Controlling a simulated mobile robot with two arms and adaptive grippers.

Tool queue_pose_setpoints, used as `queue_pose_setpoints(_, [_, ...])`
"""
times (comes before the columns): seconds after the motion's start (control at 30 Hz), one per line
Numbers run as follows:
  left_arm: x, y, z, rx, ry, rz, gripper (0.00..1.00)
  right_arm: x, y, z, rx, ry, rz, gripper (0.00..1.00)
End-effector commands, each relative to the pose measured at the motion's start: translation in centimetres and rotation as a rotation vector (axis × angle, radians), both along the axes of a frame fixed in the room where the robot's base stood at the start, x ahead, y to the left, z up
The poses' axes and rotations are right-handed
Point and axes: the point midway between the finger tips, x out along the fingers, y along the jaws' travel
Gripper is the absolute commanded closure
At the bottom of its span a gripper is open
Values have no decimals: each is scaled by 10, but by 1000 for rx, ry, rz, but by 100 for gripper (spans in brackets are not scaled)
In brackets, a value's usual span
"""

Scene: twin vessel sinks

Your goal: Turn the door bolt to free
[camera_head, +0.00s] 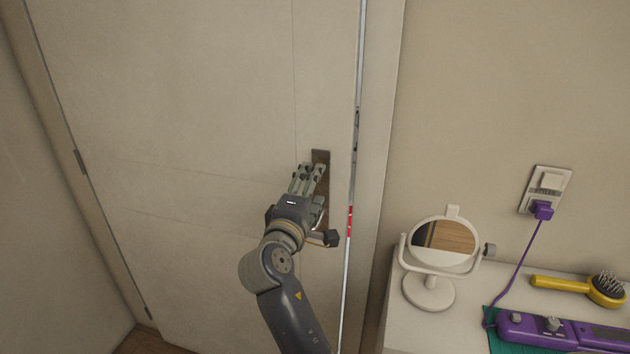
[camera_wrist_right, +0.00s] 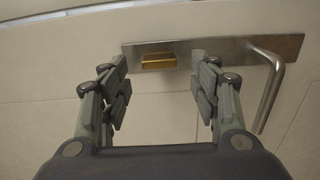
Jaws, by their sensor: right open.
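A pale door (camera_head: 200,130) carries a narrow metal lock plate (camera_head: 321,156); the plate also shows in the right wrist view (camera_wrist_right: 220,48). A small brass bolt knob (camera_wrist_right: 158,61) sits on the plate, and a bent lever handle (camera_wrist_right: 271,92) is at its other end. My right gripper (camera_head: 309,169) is in front of the plate and hides the knob in the head view. In the right wrist view the fingers of my right gripper (camera_wrist_right: 162,80) are apart, with the knob between and beyond them. No contact shows. My left gripper is out of view.
A lit gap with a red patch (camera_head: 349,221) runs along the door edge. To the right, a counter (camera_head: 405,325) holds a round mirror (camera_head: 443,240), a yellow hairbrush (camera_head: 560,282) and a purple device (camera_head: 530,330) plugged into the wall outlet (camera_head: 546,188).

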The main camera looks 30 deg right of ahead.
Motion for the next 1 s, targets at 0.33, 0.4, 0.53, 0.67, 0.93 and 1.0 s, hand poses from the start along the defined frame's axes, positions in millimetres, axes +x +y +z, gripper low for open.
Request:
queue_pose_setpoints(0.33, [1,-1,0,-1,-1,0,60,-26,29,0,1,0,-2,43])
queue_pose_setpoints(0.4, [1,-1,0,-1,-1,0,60,-27,30,0,1,1,-2,43])
queue_pose_setpoints(0.53, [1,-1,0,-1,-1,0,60,-26,30,0,1,1,-2,43])
queue_pose_setpoints(0.67, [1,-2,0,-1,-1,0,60,-26,30,0,1,1,-2,43])
queue_pose_setpoints(0.93, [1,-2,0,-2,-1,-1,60,-20,33,-11,5,15,18,43])
queue_pose_setpoints(1.0, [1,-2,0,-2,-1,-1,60,-10,41,-32,17,43,55,43])
